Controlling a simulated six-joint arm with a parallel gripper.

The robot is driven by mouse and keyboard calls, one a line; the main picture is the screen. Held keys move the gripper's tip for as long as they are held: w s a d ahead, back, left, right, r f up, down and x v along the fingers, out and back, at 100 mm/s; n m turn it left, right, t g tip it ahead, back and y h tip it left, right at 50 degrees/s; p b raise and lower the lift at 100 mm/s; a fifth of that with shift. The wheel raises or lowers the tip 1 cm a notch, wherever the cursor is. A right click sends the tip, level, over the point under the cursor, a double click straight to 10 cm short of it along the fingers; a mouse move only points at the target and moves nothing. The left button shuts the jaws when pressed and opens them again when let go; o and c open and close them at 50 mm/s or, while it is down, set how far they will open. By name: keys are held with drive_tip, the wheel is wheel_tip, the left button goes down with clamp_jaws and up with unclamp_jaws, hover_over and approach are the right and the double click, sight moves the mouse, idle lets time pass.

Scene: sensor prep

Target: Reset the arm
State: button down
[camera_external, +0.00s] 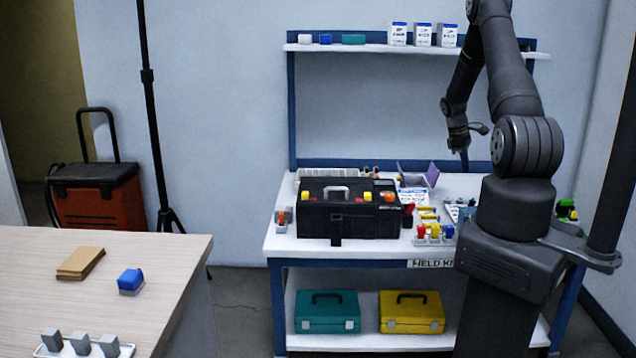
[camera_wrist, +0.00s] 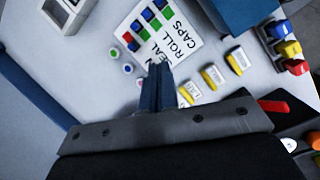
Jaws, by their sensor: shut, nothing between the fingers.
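My gripper (camera_external: 459,142) hangs above the right part of the white workbench (camera_external: 300,262), below the shelf, in the external view. In the wrist view my gripper (camera_wrist: 158,68) shows its two dark fingers pressed together, with nothing between them. Beneath it lies a white printed card (camera_wrist: 165,35) with colored squares and the words "ROLL CAPS" readable. The fingertips appear above the card's edge, apart from the bench surface.
A black toolbox (camera_external: 335,220) stands on the bench left of my arm. Yellow-labelled vials (camera_wrist: 212,77) and a rack of colored-top items (camera_wrist: 285,48) lie close by. The shelf (camera_external: 375,48) holds white boxes. A wooden table (camera_external: 190,262) is at left.

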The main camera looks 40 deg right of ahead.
drive_tip(key=s+d+r+m+t+y, duration=0.1)
drive_tip(key=s+d+r+m, duration=0.15)
drive_tip(key=r+m, duration=0.45)
drive_tip(key=s+d+r+m+t+y, duration=0.1)
drive_tip(key=s+d+r+m+t, duration=0.15)
drive_tip(key=r+m, duration=0.45)
wheel_tip(320, 180, down, 7)
drive_tip(key=n, duration=0.1)
drive_tip(key=shift+s+a+g, duration=0.15)
drive_tip(key=shift+s+g, duration=0.2)
